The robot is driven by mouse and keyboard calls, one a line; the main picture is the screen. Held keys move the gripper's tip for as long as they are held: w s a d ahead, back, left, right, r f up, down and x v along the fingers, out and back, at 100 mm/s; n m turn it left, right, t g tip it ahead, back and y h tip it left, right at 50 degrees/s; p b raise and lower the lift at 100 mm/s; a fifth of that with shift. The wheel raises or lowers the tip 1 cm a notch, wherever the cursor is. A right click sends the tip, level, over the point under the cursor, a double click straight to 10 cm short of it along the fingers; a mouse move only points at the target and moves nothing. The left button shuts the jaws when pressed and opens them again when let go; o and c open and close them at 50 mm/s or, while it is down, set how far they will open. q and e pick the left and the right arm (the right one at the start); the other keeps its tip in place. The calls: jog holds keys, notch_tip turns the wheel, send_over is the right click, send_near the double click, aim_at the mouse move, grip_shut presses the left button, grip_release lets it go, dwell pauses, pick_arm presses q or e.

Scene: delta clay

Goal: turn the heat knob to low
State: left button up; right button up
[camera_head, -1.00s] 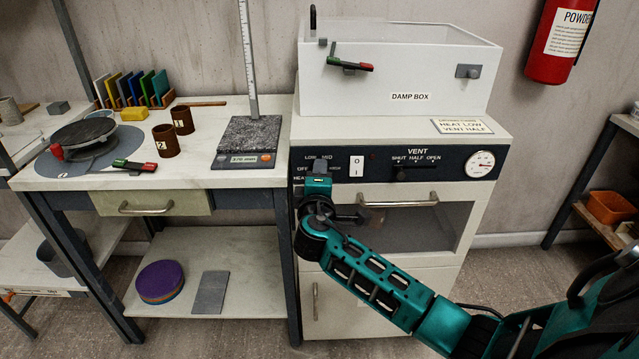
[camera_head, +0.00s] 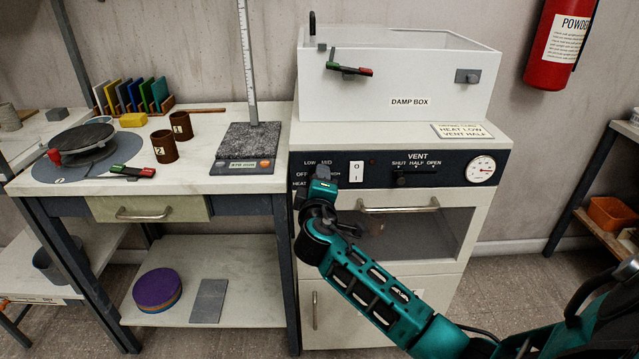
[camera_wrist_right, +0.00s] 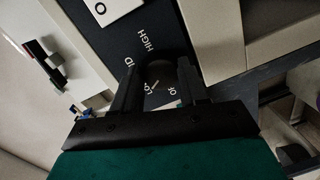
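The heat knob (camera_wrist_right: 158,72) is a dark round shape on the dark control panel in the right wrist view, with HIGH, MID and partly covered LOW and OFF lettering around it. My right gripper (camera_wrist_right: 159,80) has one finger on each side of the knob. I cannot tell whether the fingers press on it or which mark it points to. In the head view my right gripper (camera_head: 321,177) is in front of the panel's left end and hides the knob. My left gripper is not in view.
A white rocker switch (camera_head: 356,171), a vent slider (camera_head: 402,180) and a round dial (camera_head: 480,169) share the panel. A handle (camera_head: 398,207) sits below it. The damp box (camera_head: 400,80) stands on top beside a HEAT LOW, VENT HALF sign (camera_head: 462,131). A workbench (camera_head: 205,180) is at left.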

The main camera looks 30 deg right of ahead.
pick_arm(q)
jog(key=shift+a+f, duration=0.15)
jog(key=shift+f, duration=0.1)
pick_arm(e)
jog(key=o, duration=0.4)
jog(key=shift+o, duration=0.2)
pick_arm(q)
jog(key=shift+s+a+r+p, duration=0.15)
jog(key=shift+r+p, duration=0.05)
jog(key=shift+p, duration=0.15)
pick_arm(e)
jog(key=v, duration=1.3)
